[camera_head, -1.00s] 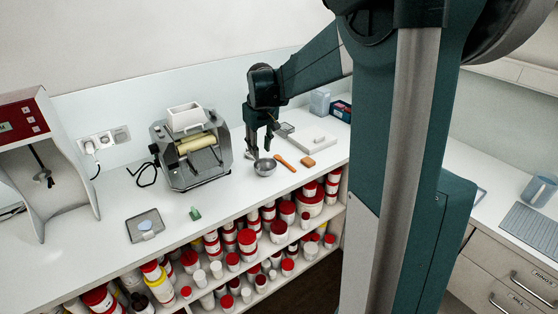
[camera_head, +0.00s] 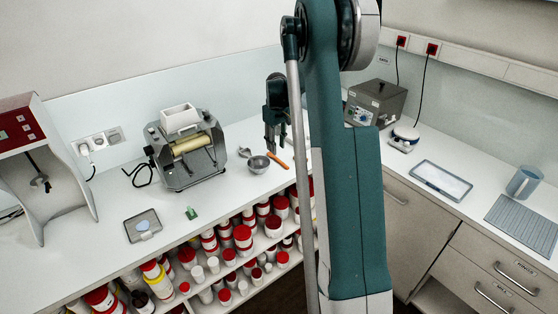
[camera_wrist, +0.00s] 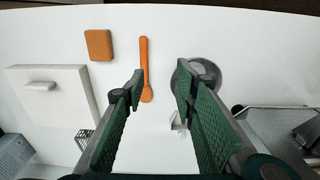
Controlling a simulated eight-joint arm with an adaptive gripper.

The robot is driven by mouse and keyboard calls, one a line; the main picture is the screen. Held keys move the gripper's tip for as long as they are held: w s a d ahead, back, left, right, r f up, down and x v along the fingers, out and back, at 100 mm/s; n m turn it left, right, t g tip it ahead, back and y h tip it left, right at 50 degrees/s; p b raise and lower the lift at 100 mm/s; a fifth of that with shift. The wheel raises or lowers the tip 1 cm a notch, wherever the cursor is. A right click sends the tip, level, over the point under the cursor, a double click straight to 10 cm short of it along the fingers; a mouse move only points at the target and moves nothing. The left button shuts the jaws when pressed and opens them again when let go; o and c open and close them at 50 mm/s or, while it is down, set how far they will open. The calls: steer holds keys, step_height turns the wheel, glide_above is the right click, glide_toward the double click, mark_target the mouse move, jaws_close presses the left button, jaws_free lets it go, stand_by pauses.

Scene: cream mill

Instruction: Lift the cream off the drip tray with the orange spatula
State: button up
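The orange spatula (camera_head: 285,163) lies on the white counter beside a metal bowl; in the wrist view the spatula (camera_wrist: 145,62) lies lengthwise, left of the space between the fingertips. My gripper (camera_head: 274,148) points down above the counter near the spatula and the bowl. In the wrist view my gripper (camera_wrist: 158,88) is open and empty, its green-padded fingers wide apart, the left fingertip close beside the spatula in the picture. The roller mill (camera_head: 188,150) stands to the left; I cannot make out a drip tray or any cream on it.
The metal bowl (camera_head: 258,164) stands close by, partly behind my right finger in the wrist view. An orange block (camera_wrist: 99,45) and a white slab (camera_wrist: 52,95) lie left of the spatula. A grey tray (camera_head: 133,234) and a small green item (camera_head: 191,213) lie at the front left.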

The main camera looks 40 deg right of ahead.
glide_above(282, 162)
steer(key=f, duration=0.3)
steer(key=shift+s+d+f+p, duration=0.1)
steer(key=shift+s+f+p, duration=0.15)
steer(key=shift+p, duration=0.15)
steer(key=shift+f, duration=0.1)
steer(key=shift+f, duration=1.2)
steer(key=shift+f, duration=0.1)
steer(key=shift+w+f, duration=0.15)
steer(key=shift+f, duration=2.35)
steer(key=shift+c, duration=0.5)
steer(key=c, duration=0.8)
